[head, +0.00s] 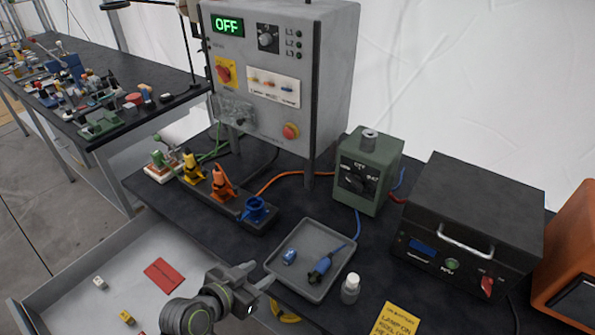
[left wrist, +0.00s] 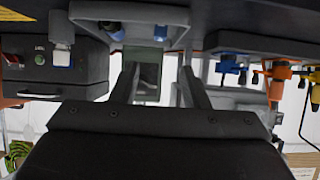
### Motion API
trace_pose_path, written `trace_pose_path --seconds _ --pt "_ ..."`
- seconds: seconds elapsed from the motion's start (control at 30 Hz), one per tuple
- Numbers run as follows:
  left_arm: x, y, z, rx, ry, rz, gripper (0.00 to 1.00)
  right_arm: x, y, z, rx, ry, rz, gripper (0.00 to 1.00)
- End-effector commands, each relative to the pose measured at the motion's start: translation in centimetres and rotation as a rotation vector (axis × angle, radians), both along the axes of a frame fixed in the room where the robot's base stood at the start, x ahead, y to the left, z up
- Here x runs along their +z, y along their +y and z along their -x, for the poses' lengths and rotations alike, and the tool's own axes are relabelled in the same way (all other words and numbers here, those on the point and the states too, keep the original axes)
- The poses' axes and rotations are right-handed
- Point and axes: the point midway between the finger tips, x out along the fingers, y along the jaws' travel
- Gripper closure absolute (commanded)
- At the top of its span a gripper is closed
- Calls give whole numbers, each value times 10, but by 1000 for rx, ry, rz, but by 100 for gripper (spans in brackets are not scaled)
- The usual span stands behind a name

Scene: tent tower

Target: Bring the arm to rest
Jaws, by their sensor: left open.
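My left arm comes in at the bottom of the head view, and its gripper (head: 258,277) is by the near left corner of the grey tray (head: 331,283). In the left wrist view the two fingers of the left gripper (left wrist: 158,82) stand apart with nothing held between them. The exact gap between the gripper and the tray or bench edge cannot be told. My right gripper is not in view.
The tray holds blue connectors (head: 320,268). A white bottle (head: 350,289) stands beside it. Behind are a grey control cabinet (head: 262,110), a green box (head: 367,170) and a black unit (head: 470,215). An open drawer (head: 75,285) lies at front left.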

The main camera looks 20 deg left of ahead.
Motion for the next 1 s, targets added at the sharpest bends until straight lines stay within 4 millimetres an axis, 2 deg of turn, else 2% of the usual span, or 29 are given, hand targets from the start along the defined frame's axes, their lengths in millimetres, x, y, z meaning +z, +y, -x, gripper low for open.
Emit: trace_pose_path --seconds 0.13,0.23,0.4,0.5,0.77,1.0 --pt "-3 2 4 4 20 -7 59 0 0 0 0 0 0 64" --pt "-13 12 23 22 106 -34 59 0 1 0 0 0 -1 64" --pt "-35 46 82 128 355 -109 59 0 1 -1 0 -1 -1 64" --pt "-42 66 115 214 482 -150 59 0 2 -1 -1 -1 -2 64" --pt "-40 111 190 456 722 -238 59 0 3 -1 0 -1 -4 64" --pt "-93 116 175 453 747 -232 59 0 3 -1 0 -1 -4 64"
